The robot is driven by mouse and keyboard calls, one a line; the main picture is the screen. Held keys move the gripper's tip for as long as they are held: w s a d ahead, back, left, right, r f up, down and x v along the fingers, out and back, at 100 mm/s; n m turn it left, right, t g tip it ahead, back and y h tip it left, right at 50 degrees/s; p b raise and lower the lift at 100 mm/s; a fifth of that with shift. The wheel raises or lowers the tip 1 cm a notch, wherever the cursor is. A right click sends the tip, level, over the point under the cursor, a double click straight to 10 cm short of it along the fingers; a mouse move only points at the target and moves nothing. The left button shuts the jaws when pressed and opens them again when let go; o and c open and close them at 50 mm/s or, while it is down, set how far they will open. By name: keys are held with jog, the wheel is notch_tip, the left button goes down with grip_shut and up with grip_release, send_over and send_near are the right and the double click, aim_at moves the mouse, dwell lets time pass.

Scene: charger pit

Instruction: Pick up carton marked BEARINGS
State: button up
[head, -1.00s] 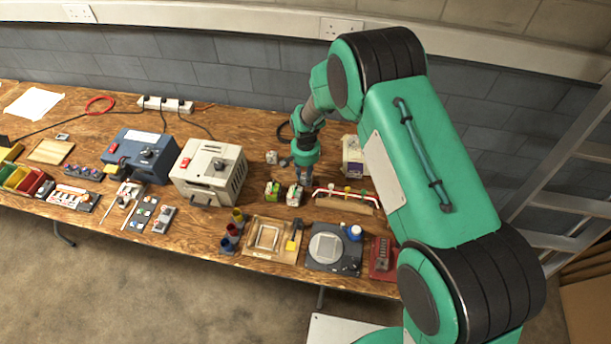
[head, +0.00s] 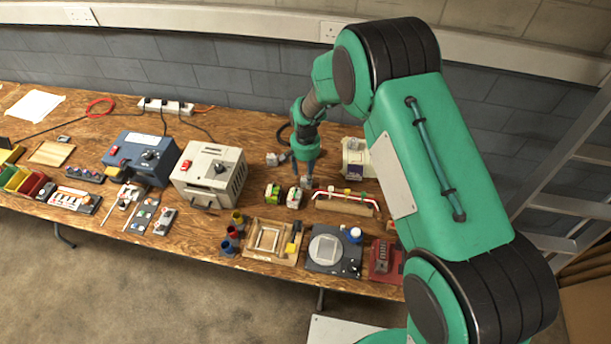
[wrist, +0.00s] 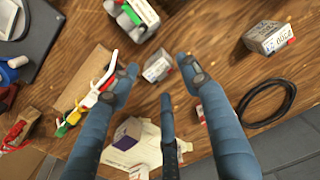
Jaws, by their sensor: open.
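My gripper (wrist: 160,78) is open and empty above the table, with its blue fingers spread in the wrist view. A small pale carton (wrist: 158,66) with a red edge lies on the wood between the fingertips, apparently untouched. A larger pale carton (wrist: 268,37) with dark print and a red corner lies to the right. Another small carton (wrist: 200,113) is partly hidden by the right finger. I cannot read BEARINGS on any of them. In the head view my gripper (head: 306,170) points down behind two green-and-grey boxes, and a small grey carton (head: 272,159) stands to its left.
A rack with red and white bars (head: 345,196) stands right of the gripper. A grey-white power unit (head: 208,172) stands left. Some bare wood shows between these things.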

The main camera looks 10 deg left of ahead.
notch_tip(320, 180, up, 8)
jog(key=shift+f+p, duration=0.15)
jog(key=shift+p, duration=0.25)
dwell(0.7)
jog(key=s+d+r+t, duration=0.1)
jog(key=s+d+r, duration=0.2)
jog(key=d+r, duration=0.55)
jog(key=s+d+r+t, duration=0.1)
jog(key=s+d+r, duration=0.3)
jog(key=r, duration=0.8)
jog(key=s+d+r+t, duration=0.1)
jog(key=s+d+r, duration=0.1)
jog(key=d+r, duration=0.75)
jog(key=s+d+r+t, duration=0.1)
jog(key=s+d+r, duration=0.2)
jog(key=s, duration=0.5)
jog(key=s+d+r, duration=0.4)
jog(key=s+d, duration=0.2)
jog(key=s, duration=0.3)
jog(key=s+d+r+t, duration=0.1)
jog(key=s+d+r, duration=0.2)
jog(key=s, duration=0.5)
jog(key=shift+s+d+r+t, duration=0.15)
jog(key=shift+d+r+t, duration=0.15)
jog(key=shift+d, duration=0.45)
jog(key=shift+o, duration=0.5)
